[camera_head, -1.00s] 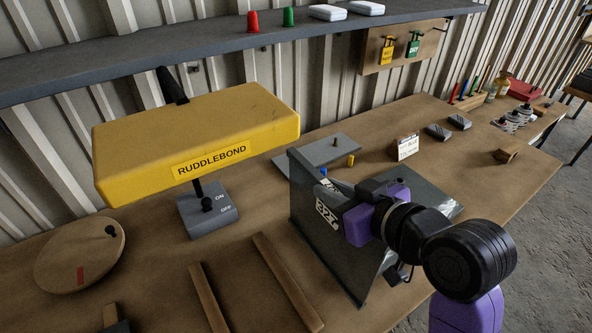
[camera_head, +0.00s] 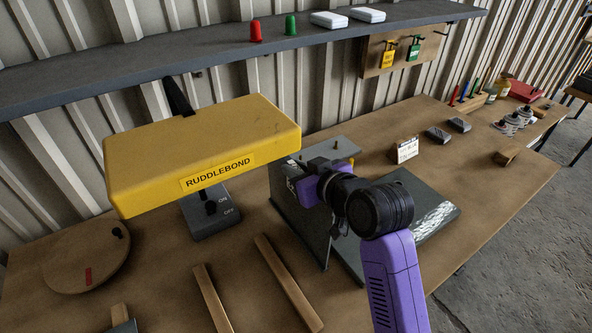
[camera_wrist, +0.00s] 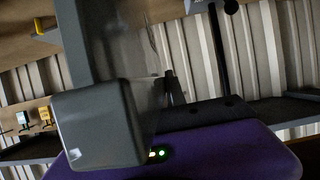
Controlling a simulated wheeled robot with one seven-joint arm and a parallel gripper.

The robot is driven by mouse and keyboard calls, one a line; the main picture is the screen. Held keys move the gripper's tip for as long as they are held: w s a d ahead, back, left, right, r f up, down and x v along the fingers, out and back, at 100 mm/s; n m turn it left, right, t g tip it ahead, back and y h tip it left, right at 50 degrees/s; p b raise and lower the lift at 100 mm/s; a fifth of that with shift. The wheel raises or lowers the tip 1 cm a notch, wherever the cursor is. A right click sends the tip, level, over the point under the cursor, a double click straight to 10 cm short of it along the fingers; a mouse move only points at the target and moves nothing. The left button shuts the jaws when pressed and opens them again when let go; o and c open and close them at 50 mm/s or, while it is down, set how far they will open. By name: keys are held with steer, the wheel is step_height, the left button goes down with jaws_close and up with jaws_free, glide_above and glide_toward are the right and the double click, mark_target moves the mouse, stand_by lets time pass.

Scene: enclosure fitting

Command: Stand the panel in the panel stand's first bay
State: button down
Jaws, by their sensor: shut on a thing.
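My gripper (camera_head: 308,190) is shut on the dark grey panel (camera_head: 303,236), near its upper edge, and holds it upright. A white label on the panel is mostly hidden by the gripper. In the wrist view, a grey fingertip (camera_wrist: 100,125) lies against the glossy face of the panel (camera_wrist: 130,45). Behind the panel in the head view is a grey plate (camera_head: 338,152) with short studs, partly hidden. I cannot tell whether it is the panel stand, and no bays can be made out. The panel's lower edge is close to the table; contact is unclear.
A yellow RUDDLEBOND box (camera_head: 205,150) overhangs to the left, above a grey switch base (camera_head: 210,213). Wooden strips (camera_head: 288,283) lie in front. A shiny dark plate (camera_head: 440,215) lies to the right.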

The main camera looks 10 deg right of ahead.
steer(key=shift+f, duration=0.55)
steer(key=c, duration=1.4)
jaws_free()
steer(key=shift+f, duration=0.15)
steer(key=shift+o, duration=0.2)
steer(key=b+v, duration=0.1)
steer(key=v, duration=1.1)
